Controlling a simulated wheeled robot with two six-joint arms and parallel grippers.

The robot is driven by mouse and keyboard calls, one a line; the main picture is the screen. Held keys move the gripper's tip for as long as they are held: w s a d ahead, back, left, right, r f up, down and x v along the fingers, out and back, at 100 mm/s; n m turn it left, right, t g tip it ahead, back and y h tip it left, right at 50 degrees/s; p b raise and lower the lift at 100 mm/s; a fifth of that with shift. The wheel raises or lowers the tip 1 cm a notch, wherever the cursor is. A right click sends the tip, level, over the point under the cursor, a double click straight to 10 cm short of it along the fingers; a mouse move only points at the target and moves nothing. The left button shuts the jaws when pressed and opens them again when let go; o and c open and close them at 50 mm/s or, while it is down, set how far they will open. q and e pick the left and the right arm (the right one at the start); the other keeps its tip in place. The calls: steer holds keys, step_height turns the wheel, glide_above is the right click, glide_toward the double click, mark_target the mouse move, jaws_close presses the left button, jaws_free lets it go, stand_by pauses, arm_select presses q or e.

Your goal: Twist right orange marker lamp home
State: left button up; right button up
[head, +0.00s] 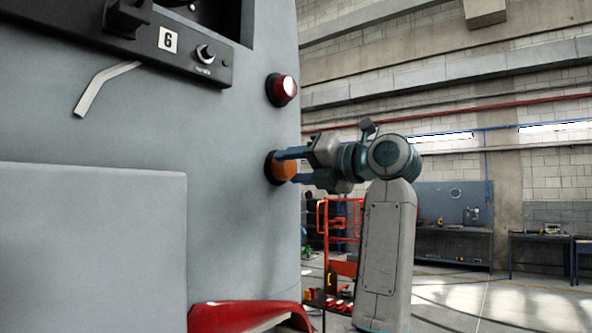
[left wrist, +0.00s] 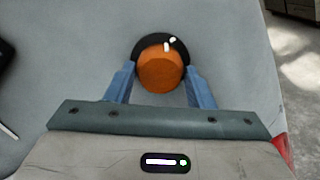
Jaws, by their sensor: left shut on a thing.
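The orange marker lamp (head: 284,169) sits in a round black base on the grey coach wall, below a red lamp. My left gripper (head: 287,167) is shut on the orange lamp, with one blue finger above it and one below in the head view. In the left wrist view the orange lamp (left wrist: 160,75) lies between the two blue fingers. The black base (left wrist: 145,46) shows behind its upper edge. Two short white marks show near the top, one by the lamp's edge and one on the base, slightly offset from each other. My right gripper is not in view.
The red lamp (head: 282,89) juts from the wall just above. A dark panel (head: 150,45) with a knob and a number 6 is at upper left. A red part (head: 240,316) sticks out below. An orange frame (head: 335,225) and workbenches (head: 455,245) stand behind.

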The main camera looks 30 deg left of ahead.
arm_select(q)
steer(key=shift+m, duration=1)
steer(key=o, duration=1)
steer(key=shift+c, duration=0.2)
steer(key=shift+d+f+b, duration=0.1)
steer(key=shift+d+b, duration=0.1)
steer(key=shift+b, duration=0.15)
steer(key=d+b, duration=0.4)
steer(key=d, duration=0.6)
steer(key=shift+s, duration=0.4)
steer(key=shift+d, duration=0.2)
